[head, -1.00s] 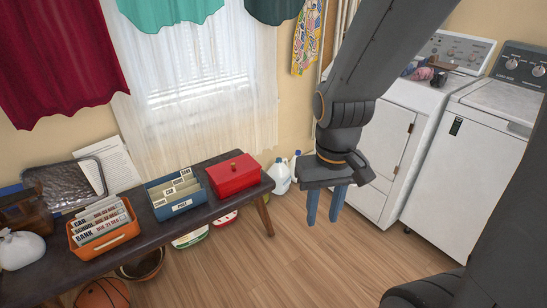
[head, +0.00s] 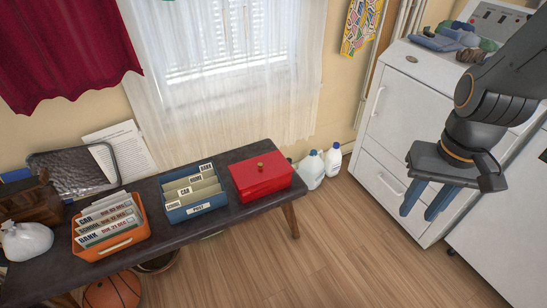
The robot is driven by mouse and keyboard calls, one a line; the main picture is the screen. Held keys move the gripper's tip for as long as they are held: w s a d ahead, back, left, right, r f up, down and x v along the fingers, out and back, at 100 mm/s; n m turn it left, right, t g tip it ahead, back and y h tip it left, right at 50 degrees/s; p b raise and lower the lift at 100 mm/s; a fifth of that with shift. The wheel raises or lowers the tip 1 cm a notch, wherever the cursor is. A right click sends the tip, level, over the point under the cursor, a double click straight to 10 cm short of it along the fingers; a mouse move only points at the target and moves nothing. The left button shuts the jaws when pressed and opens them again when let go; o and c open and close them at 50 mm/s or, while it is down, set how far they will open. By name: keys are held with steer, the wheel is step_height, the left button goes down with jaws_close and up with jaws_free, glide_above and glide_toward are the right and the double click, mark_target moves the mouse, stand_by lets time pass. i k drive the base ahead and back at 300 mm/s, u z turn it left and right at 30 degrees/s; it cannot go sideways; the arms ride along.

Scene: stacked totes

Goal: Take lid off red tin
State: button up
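The red tin (head: 262,184) stands at the right end of the dark bench. My gripper (head: 427,207) hangs in the air to the right of the tin, in front of the white machines, well apart from the tin. Its two blue fingers point down with a gap between them, and nothing shows between them.
On the bench (head: 157,229), a blue file tote (head: 195,207) stands just left of the tin. An orange file tote (head: 110,243) is farther left. White jugs (head: 312,170) stand on the floor behind the bench's right end. A white machine (head: 405,130) stands right.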

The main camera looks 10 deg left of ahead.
mark_target(253, 172)
steer(key=u, duration=0.3)
steer(key=i, duration=0.75)
steer(key=u, duration=0.8)
steer(key=i, duration=0.3)
steer(key=u, duration=0.25)
